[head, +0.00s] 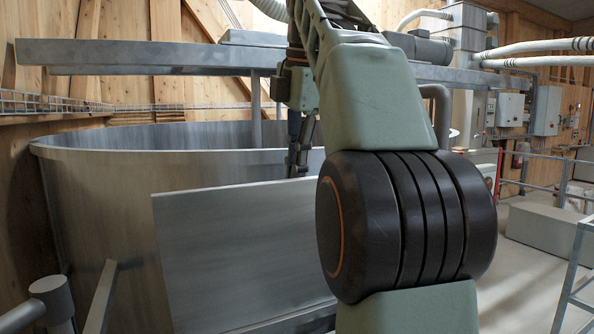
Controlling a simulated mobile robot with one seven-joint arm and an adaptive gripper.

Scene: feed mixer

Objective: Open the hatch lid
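A flat grey metal panel (235,258), which looks like the hatch lid, stands raised at a tilt in front of the large round metal tub (95,185). Its hinge and handle, if any, are not visible. My gripper (298,168) points down at the panel's upper edge, near its right part. The fingertips end close to that edge; I cannot tell whether they touch it or are behind it. The fingers look close together, but they are small and partly hidden by my arm. My arm also covers the panel's right side.
A long metal beam (140,53) crosses above the tub. A motor (420,47) sits on it at the right. A metal post (52,300) is at the lower left.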

